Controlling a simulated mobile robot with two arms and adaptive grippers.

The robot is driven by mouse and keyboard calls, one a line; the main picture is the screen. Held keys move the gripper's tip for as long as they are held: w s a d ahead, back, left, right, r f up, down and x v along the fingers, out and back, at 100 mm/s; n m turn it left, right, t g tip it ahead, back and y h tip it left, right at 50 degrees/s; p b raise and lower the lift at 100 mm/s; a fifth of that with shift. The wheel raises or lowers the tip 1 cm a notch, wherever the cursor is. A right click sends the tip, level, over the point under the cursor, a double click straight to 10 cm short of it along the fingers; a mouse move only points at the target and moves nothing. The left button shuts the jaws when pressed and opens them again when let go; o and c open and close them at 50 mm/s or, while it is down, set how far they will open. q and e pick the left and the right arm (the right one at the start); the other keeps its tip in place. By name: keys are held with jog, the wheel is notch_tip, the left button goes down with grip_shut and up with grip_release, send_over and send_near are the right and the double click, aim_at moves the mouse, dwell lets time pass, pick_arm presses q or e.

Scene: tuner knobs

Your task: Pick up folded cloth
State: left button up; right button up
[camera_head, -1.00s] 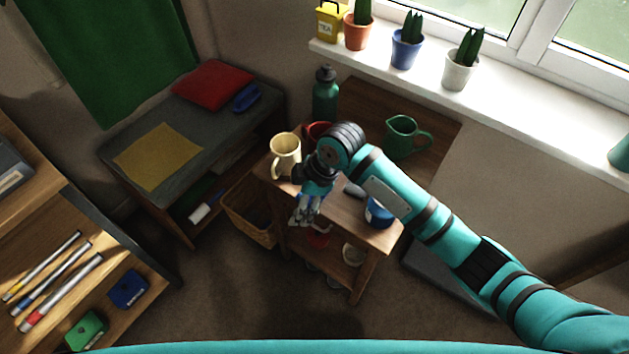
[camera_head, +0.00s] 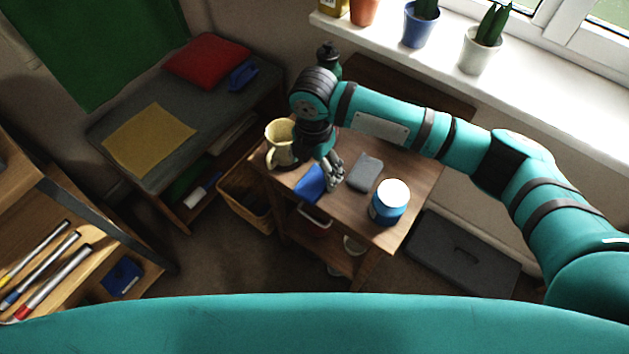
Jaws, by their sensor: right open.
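A small blue piece that looks like the folded cloth (camera_head: 310,184) lies near the front edge of the small wooden table (camera_head: 400,226). My right gripper (camera_head: 335,180) is open and empty, just right of and above the blue cloth. It covers part of the cloth's right side; I cannot tell whether they touch. A yellow flat sheet (camera_head: 148,138) lies on the grey bench at the left. My left gripper is not in view.
A cream mug (camera_head: 280,145) stands left of my gripper. A grey case (camera_head: 366,172) and a blue tub with a white lid (camera_head: 390,203) stand to its right. A green bottle (camera_head: 328,62) is behind. My right forearm hides the table's back.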

aim_at(312, 182)
jog(key=shift+f, duration=1.55)
jog(key=f, duration=0.3)
jog(key=shift+w+a+f, duration=0.2)
jog(key=shift+f, duration=0.5)
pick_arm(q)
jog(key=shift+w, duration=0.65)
pick_arm(e)
jog(key=c, duration=1.2)
